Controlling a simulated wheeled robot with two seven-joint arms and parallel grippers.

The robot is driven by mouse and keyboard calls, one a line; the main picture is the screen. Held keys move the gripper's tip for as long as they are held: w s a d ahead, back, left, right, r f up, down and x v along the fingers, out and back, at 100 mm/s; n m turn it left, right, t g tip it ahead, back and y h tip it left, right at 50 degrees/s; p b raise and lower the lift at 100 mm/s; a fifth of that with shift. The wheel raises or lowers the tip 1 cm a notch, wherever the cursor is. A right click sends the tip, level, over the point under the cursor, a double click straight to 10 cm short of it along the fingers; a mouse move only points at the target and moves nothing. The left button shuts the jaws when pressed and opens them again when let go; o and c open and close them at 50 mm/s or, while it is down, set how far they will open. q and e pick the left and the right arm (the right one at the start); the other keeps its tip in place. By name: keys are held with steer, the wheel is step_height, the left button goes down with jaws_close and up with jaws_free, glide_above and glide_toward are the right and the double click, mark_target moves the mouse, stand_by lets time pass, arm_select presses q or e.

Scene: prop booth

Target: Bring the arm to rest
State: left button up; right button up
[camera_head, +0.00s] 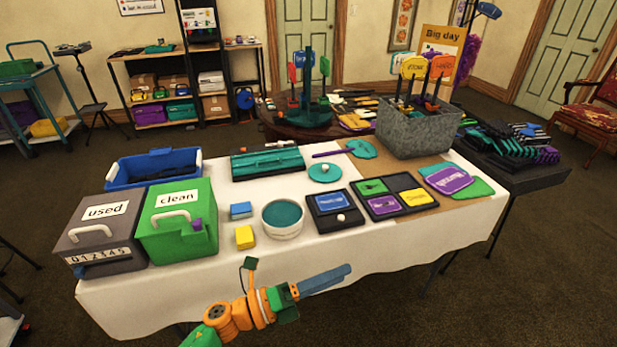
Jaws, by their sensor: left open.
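My left gripper (335,277) reaches in from the bottom of the head view, with an orange and green wrist and blue fingers pointing right. It is open. Nothing shows between its fingers. It is in front of the white-clothed table (345,252), below the near edge in the picture, and looks apart from it. My right gripper is not in view.
On the table are a grey "used" box (100,238), a green "clean" box (178,222), a white-rimmed bowl (283,219), a yellow block (245,237), dark trays (335,212) and a metal bin (417,130). Carpet (480,300) is clear at lower right.

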arm_select(q)
steer(key=w+a+f+n+t+y, duration=0.3)
steer(key=a+f+n+t+y, duration=0.4)
steer(key=f+n, duration=0.65)
steer(key=s+a+f+n+g+y, duration=0.2)
steer(key=s+a+f+n+y, duration=0.35)
steer(key=a+f+n, duration=0.45)
steer(key=s+a+f+n+g+y, duration=0.2)
steer(key=s+f, duration=0.3)
steer(key=s, duration=0.5)
steer(key=s+a+f+n+g+y, duration=0.1)
steer(key=s+f+n+g, duration=0.4)
steer(key=s, duration=0.5)
steer(key=s+a+f+n+g+y, duration=0.2)
steer(key=s+a+f+n+g, duration=0.1)
steer(key=s+f, duration=0.4)
steer(key=s, duration=0.3)
steer(key=shift+s+a+g+y, duration=0.2)
steer(key=shift+g+y, duration=0.1)
steer(key=shift+y, duration=0.05)
